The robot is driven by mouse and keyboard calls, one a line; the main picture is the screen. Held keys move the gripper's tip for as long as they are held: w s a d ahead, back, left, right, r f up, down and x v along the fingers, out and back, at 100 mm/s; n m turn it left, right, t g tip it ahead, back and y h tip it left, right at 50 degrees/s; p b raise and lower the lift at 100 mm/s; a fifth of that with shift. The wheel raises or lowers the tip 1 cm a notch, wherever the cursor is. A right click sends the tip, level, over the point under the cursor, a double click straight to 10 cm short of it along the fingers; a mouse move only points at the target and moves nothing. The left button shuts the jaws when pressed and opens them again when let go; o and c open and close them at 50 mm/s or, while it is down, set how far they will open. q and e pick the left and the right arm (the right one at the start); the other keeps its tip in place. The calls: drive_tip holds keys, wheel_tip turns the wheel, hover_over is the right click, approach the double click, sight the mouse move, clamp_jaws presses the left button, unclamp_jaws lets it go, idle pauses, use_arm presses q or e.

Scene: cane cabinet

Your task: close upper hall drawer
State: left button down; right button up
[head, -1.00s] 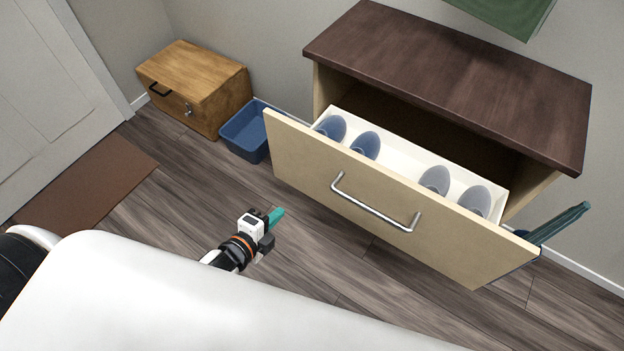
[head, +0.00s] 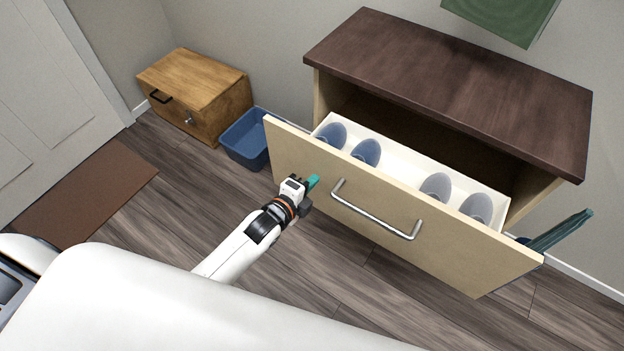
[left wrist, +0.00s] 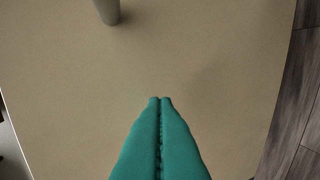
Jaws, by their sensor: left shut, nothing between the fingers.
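The upper hall drawer (head: 300,162) stands pulled out of the cabinet (head: 455,85), its pale front facing me. A silver bar handle (head: 375,215) is on the drawer front. Slippers or shoes (head: 366,152) in blue-grey lie inside the white drawer box. My left gripper (head: 313,183) is shut and empty, its teal fingertips close to the drawer front, left of the handle. In the left wrist view the shut fingers (left wrist: 160,100) point at the pale front (left wrist: 220,70), with part of the handle (left wrist: 106,10) at the top. Whether they touch is unclear. My right gripper is not in view.
A blue bin (head: 247,140) stands left of the drawer, beside a small wooden chest (head: 195,90). A dark green umbrella-like object (head: 560,232) leans at the cabinet's right. A brown mat (head: 85,195) lies by the door. Floor before the drawer is clear.

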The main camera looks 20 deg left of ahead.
use_arm(q)
drive_tip(key=shift+w+d, duration=0.1)
drive_tip(key=shift+w, duration=0.25)
